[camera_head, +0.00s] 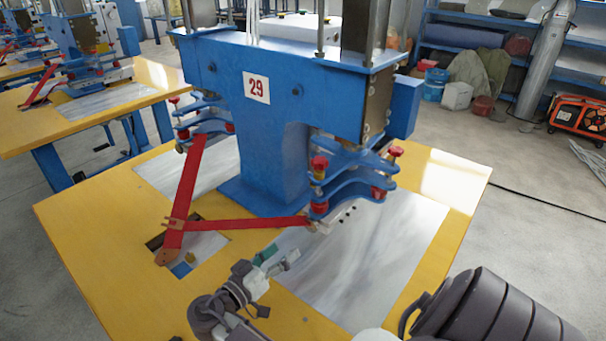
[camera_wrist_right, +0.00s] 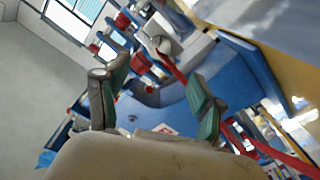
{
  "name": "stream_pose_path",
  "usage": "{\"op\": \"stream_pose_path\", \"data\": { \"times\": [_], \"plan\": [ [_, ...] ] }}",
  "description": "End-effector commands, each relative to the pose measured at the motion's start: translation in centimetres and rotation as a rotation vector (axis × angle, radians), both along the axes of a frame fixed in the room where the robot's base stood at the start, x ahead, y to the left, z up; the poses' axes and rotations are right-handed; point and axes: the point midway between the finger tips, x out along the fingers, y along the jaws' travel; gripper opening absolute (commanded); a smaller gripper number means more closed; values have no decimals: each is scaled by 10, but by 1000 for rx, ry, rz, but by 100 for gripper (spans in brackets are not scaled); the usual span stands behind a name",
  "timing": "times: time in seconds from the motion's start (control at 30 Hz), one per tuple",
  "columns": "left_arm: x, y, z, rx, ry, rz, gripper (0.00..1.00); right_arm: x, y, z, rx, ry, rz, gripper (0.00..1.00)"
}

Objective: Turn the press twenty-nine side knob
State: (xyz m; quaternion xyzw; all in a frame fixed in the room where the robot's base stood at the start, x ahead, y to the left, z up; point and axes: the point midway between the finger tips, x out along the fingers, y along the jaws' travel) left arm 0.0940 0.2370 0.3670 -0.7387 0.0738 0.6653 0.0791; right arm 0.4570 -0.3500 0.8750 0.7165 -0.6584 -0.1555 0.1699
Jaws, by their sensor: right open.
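The blue press (camera_head: 270,130) carries a white plate with a red 29 (camera_head: 256,87). Red knobs sit on its right-hand clamp arms, including an upper knob (camera_head: 319,163), a far right knob (camera_head: 396,151) and a lower knob (camera_head: 378,193). More red knobs show on its left side (camera_head: 183,134). I cannot tell which one is the side knob. My right gripper (camera_head: 281,255) is open and empty above the table, in front of the right clamp and apart from it. In the right wrist view its green-padded fingers (camera_wrist_right: 155,90) are spread, with the blue press and red parts beyond. My left gripper is out of view.
Red flat bars (camera_head: 250,226) span the front of the press above the yellow table (camera_head: 100,235). A metal plate (camera_head: 370,255) lies at the right. Other presses (camera_head: 85,45) stand at the left; shelves and an orange generator (camera_head: 578,115) are at the back right.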

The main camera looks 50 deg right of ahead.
Motion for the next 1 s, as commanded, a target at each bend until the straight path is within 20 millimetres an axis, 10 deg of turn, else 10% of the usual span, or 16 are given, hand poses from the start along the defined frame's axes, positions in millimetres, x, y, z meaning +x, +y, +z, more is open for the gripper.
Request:
{"op": "stream_pose_path", "data": {
  "times": [0.4,0.87,1.0],
  "plan": [
    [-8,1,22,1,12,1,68,7,-78,2,-2,3,2,68],
    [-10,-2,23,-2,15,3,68,8,-90,0,1,1,2,68],
    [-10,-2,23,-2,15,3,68,8,-89,0,1,1,2,45]
  ]
}}
